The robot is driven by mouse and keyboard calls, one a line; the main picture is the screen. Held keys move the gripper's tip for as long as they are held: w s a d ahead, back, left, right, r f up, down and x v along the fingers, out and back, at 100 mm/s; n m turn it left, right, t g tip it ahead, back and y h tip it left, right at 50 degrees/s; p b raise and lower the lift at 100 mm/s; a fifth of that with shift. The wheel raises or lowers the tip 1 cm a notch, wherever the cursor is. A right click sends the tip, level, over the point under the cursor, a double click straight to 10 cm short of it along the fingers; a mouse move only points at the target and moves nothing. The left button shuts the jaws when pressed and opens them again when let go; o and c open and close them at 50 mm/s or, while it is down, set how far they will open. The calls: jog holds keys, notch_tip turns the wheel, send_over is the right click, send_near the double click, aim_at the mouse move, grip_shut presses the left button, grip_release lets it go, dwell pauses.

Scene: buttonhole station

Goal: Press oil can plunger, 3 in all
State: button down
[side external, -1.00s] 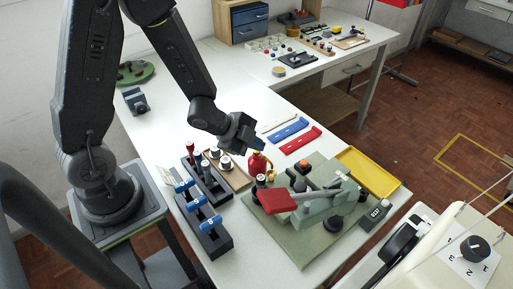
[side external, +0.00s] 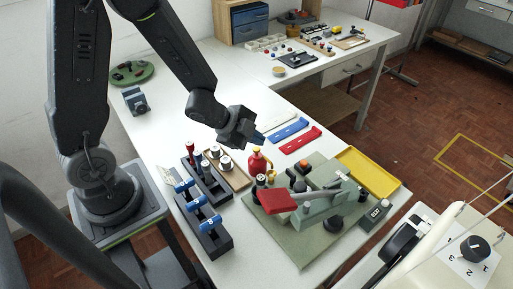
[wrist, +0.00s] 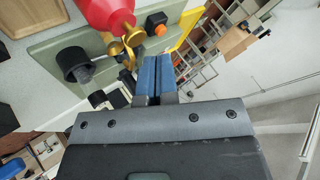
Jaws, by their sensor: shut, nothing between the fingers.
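The oil can (side external: 257,163) is red with a brass-coloured top and stands upright at the left edge of the green press board. In the wrist view its red body (wrist: 105,10) is cut off by the upper edge, and its brass parts (wrist: 132,38) show left of my fingertips. My gripper (side external: 259,138) is above the can, with a visible gap to its top. Its blue fingers (wrist: 156,62) are shut against each other and hold nothing. The plunger's exact height cannot be told.
A press with a red handle (side external: 278,201) stands on the green board (side external: 296,246) in front of the can. A yellow tray (side external: 369,173) lies to the right. Blue-handled tools in black racks (side external: 212,240) stand to the left. Red and blue strips (side external: 301,140) lie behind.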

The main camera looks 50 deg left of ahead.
aim_at(256, 151)
jog(key=shift+r, duration=2.55)
dwell(0.9)
notch_tip(256, 151, up, 4)
jog(key=shift+f, duration=0.1)
dwell(0.4)
jog(key=shift+f, duration=0.1)
jog(key=shift+f, duration=4.35)
jog(key=shift+f, duration=0.1)
